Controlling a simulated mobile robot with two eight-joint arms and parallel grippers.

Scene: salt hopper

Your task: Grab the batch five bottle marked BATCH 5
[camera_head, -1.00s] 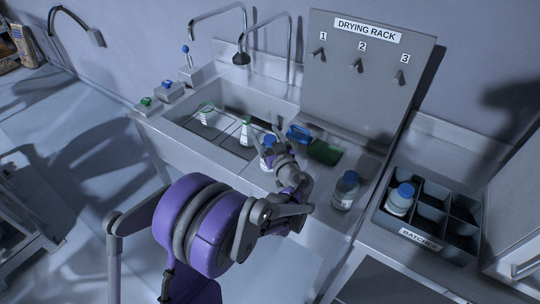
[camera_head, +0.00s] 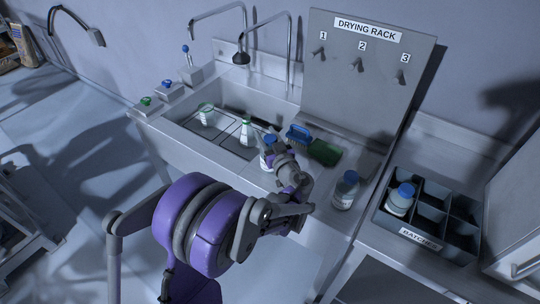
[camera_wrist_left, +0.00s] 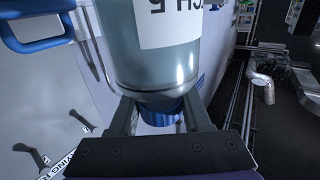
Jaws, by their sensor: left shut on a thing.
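The bottle marked BATCH 5 (camera_head: 265,162) is clear with a blue cap and a white label, standing at the near edge of the sink in the head view. In the left wrist view the bottle (camera_wrist_left: 150,65) appears upside down, and part of its label reads "CH 5". My left gripper (camera_head: 274,148) is at the top of this bottle. In the left wrist view its two fingers (camera_wrist_left: 160,115) are shut on the neck, just by the blue cap. The gripper and wrist hide part of the bottle in the head view. My right gripper is not in view.
Two green-marked containers (camera_head: 246,132) (camera_head: 207,115) stand in the sink (camera_head: 185,122). A blue-handled brush (camera_head: 298,134) and a green pad (camera_head: 325,152) lie right of the gripper. Another blue-capped bottle (camera_head: 345,190) stands near the BATCHES crate (camera_head: 421,238), which holds one bottle (camera_head: 400,199).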

